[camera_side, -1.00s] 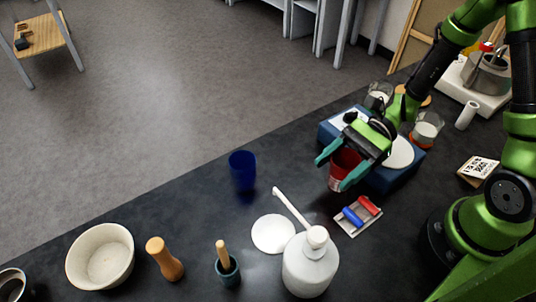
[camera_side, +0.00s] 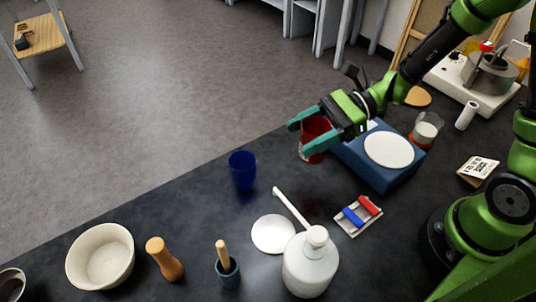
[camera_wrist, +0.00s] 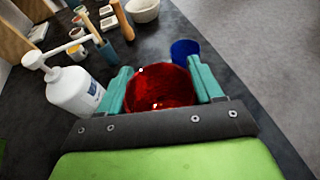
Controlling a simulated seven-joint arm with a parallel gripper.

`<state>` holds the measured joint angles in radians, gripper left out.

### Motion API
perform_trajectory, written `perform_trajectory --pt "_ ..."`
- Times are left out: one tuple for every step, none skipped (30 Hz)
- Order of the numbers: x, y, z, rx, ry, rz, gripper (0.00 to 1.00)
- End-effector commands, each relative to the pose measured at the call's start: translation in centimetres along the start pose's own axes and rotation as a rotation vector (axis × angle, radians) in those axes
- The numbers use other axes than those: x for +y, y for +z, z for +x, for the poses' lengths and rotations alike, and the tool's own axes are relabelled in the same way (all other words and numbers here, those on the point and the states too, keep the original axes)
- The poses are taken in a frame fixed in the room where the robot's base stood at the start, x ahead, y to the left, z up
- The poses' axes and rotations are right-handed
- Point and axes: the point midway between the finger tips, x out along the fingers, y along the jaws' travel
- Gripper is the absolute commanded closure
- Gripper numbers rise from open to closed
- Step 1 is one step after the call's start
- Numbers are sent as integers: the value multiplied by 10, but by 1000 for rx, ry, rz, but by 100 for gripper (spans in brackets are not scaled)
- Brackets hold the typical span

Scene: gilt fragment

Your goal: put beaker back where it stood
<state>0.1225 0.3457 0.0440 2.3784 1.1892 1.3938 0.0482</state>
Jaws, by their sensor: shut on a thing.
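A red see-through beaker (camera_side: 315,137) is between the teal fingers of my gripper (camera_side: 308,130), which is shut on it. In the wrist view the red beaker (camera_wrist: 158,88) fills the space between both fingers. In the side view it is near the far edge of the dark table, left of the blue scale; I cannot tell whether its base touches the table. A blue cup (camera_side: 242,170) stands to its lower left, and it also shows in the wrist view (camera_wrist: 184,50).
A blue scale (camera_side: 383,182) with a round white pan stands right of the beaker. A white pump bottle (camera_side: 310,266), a white disc (camera_side: 273,234) and a small tray with red and blue pieces (camera_side: 359,216) lie nearer. The table between blue cup and bowl (camera_side: 100,258) is clear.

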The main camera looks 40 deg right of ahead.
Motion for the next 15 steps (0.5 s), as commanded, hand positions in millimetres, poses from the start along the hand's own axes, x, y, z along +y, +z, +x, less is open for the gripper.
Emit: perform_trajectory --pt "-6 7 0 -2 -35 8 71" --pt "-11 8 0 -3 -57 17 71" --pt "-15 10 0 -3 -81 27 71" --pt "-17 11 -1 -3 -94 33 71" --pt "-19 9 -1 -4 -106 40 71" --pt "-21 7 0 -5 -116 45 71" --pt "-22 4 1 -5 -122 48 71" --pt "-22 0 2 -5 -124 51 71" --pt "-22 -7 4 -5 -126 54 71" --pt "-22 -12 6 -5 -127 55 71" --pt "-22 -17 8 -5 -127 55 71" --pt "-22 -24 10 -5 -126 54 71" --pt "-22 -28 12 -5 -126 54 71" --pt "-22 -32 13 -5 -126 53 71" --pt "-22 -37 15 -5 -126 52 71"
